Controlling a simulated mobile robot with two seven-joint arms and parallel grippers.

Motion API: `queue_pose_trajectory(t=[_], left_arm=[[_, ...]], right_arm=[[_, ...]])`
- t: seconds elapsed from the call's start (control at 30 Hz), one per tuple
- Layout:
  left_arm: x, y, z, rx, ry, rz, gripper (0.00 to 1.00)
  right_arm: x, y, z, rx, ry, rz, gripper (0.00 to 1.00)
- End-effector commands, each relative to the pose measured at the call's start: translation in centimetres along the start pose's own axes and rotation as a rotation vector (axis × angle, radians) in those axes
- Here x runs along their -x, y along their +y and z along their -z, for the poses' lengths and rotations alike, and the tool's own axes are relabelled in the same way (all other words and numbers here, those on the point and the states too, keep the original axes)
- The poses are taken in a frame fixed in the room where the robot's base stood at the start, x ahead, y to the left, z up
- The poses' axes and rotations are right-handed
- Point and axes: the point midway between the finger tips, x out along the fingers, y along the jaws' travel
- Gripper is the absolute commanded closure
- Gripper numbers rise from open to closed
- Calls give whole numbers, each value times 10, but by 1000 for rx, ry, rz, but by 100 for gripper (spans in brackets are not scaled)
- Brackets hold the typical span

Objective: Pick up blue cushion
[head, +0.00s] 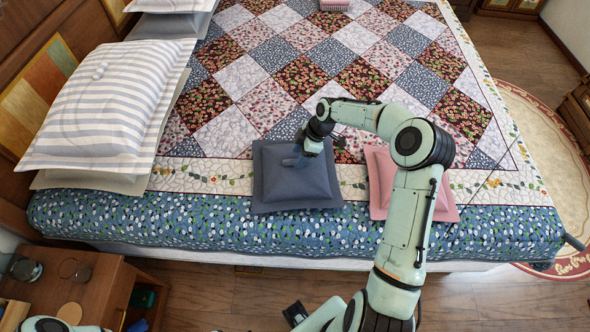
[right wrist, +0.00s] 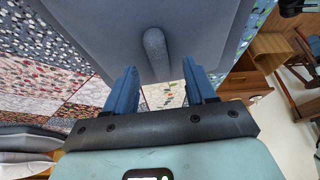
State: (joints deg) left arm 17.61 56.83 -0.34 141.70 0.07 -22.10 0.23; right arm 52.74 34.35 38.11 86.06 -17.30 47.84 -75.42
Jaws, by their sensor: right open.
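The blue cushion (head: 297,190) lies flat on the near edge of the bed, on the patchwork quilt. My right gripper (head: 299,161) is over its upper part, reaching in from the right. In the right wrist view the cushion (right wrist: 95,25) fills the top of the picture. A raised, rounded grey-blue ridge (right wrist: 155,55) on it points between the fingers. The fingers of my right gripper (right wrist: 160,85) are apart, one on each side of the ridge, with nothing clamped. I cannot tell whether they touch the cushion. My left gripper is not in view.
A pink cushion (head: 379,190) lies just right of the blue one, partly behind my right arm. Striped pillows (head: 105,105) are stacked at the left. A wooden nightstand (head: 105,285) stands at the lower left. The quilt (head: 230,130) beyond the cushions is mostly clear.

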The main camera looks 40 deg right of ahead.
Motion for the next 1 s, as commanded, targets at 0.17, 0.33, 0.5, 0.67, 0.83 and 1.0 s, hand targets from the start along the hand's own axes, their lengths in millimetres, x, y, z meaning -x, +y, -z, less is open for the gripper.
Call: queue_pose_trajectory(t=[0.17, 0.33, 0.5, 0.67, 0.83, 1.0], left_arm=[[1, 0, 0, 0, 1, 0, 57], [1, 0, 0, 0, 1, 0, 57], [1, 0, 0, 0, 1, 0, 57], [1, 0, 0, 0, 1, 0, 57], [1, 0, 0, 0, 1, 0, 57], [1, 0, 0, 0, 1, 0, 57]], right_arm=[[-18, 0, 1, 1, 1, 1, 45], [-19, 0, 0, 1, 0, -1, 45], [-18, 0, 0, 1, -1, -1, 80], [-18, 0, 1, 1, 0, -2, 100], [-18, 0, 1, 1, 0, -2, 100], [-12, 1, 3, 1, 0, -4, 100]])
